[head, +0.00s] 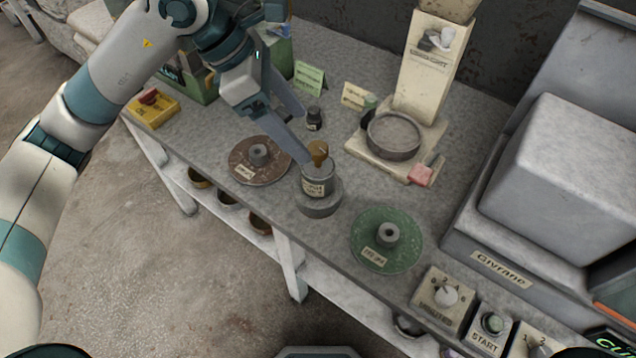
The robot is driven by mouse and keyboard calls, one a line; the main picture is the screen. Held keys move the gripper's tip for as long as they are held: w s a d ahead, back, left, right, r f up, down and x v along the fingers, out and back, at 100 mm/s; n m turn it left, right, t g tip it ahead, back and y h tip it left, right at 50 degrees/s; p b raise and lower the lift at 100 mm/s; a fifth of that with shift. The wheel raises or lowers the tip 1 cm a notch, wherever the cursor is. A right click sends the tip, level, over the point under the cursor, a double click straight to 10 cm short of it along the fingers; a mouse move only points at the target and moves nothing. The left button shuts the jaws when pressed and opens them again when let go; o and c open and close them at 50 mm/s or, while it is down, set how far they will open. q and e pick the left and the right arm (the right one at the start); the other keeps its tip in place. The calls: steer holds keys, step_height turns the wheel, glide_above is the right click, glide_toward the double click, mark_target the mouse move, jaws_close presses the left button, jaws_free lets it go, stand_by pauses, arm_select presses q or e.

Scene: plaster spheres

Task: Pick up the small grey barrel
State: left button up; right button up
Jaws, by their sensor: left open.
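My left gripper (302,138) is open above the table, its fingers pointing down and to the right. A labelled grey cylinder (315,186) with a brass-coloured piece on top stands on a round grey base (320,207), just beyond the near finger's tip. Short grey cylinders also stand on a brown disc (240,172) and a green disc (405,254). I cannot tell for certain which is the barrel. Nothing shows between the fingers. My right gripper is not in view.
A cream stand with a round grey dish (393,136) is at the back. A large grey machine (560,180) fills the right side, with knob boxes (443,300) at the front. A yellow box (153,108) and green crate (195,80) are at the left.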

arm_select(q)
steer(key=shift+w+a+r+t+y, duration=0.15)
steer(key=shift+w+a+y, duration=0.25)
steer(key=shift+a, duration=0.2)
steer(key=shift+w+a+f+t+y, duration=0.15)
steer(key=shift+w+a+y, duration=0.2)
steer(key=shift+a, duration=0.25)
steer(key=shift+d, duration=0.1)
steer(key=p, duration=0.5)
glide_toward(308, 168)
steer(key=d+f, duration=0.1)
steer(key=f, duration=0.1)
steer(key=d+f, duration=0.2)
steer(key=shift+w+d+f, duration=0.2)
steer(key=shift+d+f, duration=0.35)
steer(key=shift+f, duration=0.4)
steer(key=shift+w, duration=0.1)
